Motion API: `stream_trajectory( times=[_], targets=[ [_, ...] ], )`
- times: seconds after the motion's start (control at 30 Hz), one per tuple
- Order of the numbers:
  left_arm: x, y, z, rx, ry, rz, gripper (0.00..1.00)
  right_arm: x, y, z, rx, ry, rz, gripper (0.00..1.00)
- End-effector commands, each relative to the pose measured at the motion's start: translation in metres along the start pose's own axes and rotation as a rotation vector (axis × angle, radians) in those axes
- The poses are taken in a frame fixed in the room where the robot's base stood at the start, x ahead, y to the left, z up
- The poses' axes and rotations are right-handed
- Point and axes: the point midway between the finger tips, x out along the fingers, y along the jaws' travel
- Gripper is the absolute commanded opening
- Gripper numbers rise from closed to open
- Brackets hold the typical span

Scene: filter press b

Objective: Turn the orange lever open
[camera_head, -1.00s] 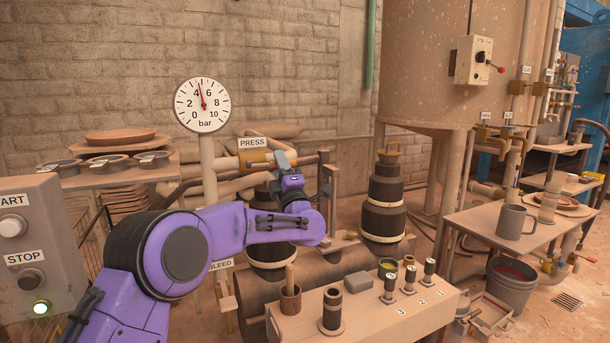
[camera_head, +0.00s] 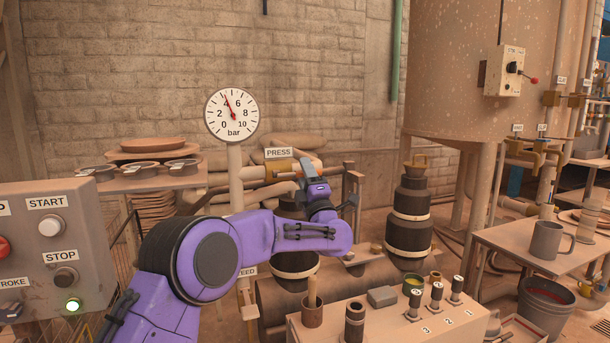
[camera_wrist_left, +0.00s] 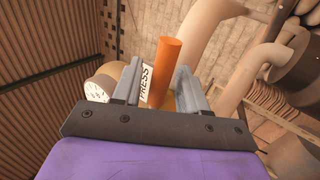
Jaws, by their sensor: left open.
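The orange lever (camera_wrist_left: 167,72) stands upright between the two fingers of my left gripper (camera_wrist_left: 156,88) in the left wrist view. The fingers are open, one on each side of it; I cannot tell if either touches it. A white PRESS label (camera_wrist_left: 146,83) shows just left of the lever. In the head view my left gripper (camera_head: 303,166) is at the brass valve (camera_head: 279,170) under the PRESS label (camera_head: 278,153). The lever is mostly hidden there by the gripper and wrist. My right gripper is out of view.
A pressure gauge (camera_head: 232,115) stands left of the valve, its needle near 4 bar. Below are a bench (camera_head: 385,325) with numbered knobs and a dark horizontal cylinder (camera_head: 335,283). A START/STOP panel (camera_head: 45,240) is at the left, with a lit green lamp. A pipe frame (camera_head: 352,200) stands just right of the gripper.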

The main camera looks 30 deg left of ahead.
Motion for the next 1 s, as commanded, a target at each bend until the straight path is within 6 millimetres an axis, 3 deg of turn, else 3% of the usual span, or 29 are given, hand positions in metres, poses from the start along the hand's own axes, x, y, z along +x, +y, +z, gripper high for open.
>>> stream_trajectory(
  times=[0.5, 1.0],
  targets=[
    [-0.097, 0.000, -0.001, 0.001, -0.001, 0.000, 0.43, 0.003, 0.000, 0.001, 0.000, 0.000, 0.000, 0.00],
    [-0.105, 0.000, -0.002, 0.000, 0.002, 0.000, 0.43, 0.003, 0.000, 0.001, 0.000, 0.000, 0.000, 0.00]
  ],
)
